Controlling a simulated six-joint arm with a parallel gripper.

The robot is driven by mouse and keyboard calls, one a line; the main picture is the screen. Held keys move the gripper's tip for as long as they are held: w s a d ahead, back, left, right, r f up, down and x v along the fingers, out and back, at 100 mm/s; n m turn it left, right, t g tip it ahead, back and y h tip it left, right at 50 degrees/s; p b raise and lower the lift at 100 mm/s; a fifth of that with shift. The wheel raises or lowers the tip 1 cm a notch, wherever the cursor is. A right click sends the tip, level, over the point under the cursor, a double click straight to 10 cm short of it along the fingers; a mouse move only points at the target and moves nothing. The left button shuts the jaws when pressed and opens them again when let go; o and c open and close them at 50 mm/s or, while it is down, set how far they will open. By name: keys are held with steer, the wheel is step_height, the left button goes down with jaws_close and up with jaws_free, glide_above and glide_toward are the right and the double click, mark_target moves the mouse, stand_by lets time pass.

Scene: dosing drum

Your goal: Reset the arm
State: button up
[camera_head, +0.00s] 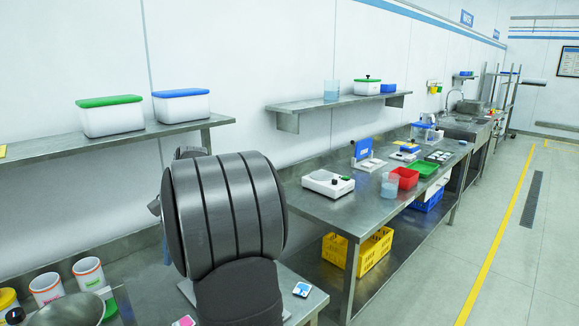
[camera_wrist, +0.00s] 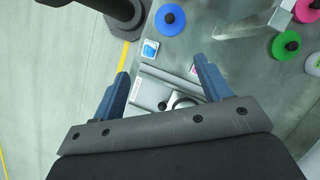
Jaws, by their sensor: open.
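My gripper (camera_wrist: 163,65) shows in the wrist view with its two blue fingers spread apart. Nothing is held between them. Below and between the fingers lies a pale metal plate-like device (camera_wrist: 150,90) with a dark round part, partly hidden by the gripper body. A small white and blue tile (camera_wrist: 149,49) lies on the bench beyond the left fingertip. In the head view the gripper itself is hidden; a large dark ribbed part that seems to be my arm fills the centre left. The tile shows at the near bench's right end (camera_head: 301,289).
A blue disc (camera_wrist: 169,19), a green disc (camera_wrist: 284,51) and a pink disc (camera_wrist: 309,12), with black knobs, lie on the bench. White cups (camera_head: 89,275) and a metal bowl (camera_head: 72,310) stand at left. A second bench (camera_head: 340,212) holds a scale (camera_head: 328,182) and a red bin (camera_head: 404,178).

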steer(key=w+d+f, duration=0.3)
steer(key=d+f, duration=0.4)
steer(key=w+d+f+n, duration=0.1)
steer(key=w+d+f, duration=0.2)
steer(key=d+f, duration=0.4)
steer(key=w+d+f+n, duration=0.1)
steer(key=w+d+f, duration=0.2)
steer(key=d+f, duration=0.5)
steer(key=shift+w+d+h, duration=0.1)
steer(key=shift+d+h, duration=0.25)
steer(key=shift+h, duration=0.05)
steer(key=shift+a+f+n, duration=0.1)
steer(key=shift+a+n, duration=0.1)
steer(key=shift+n, duration=0.1)
steer(key=shift+s+a+r+n+h, duration=0.3)
steer(key=shift+s+a+n+h, duration=0.15)
steer(key=shift+a+n, duration=0.35)
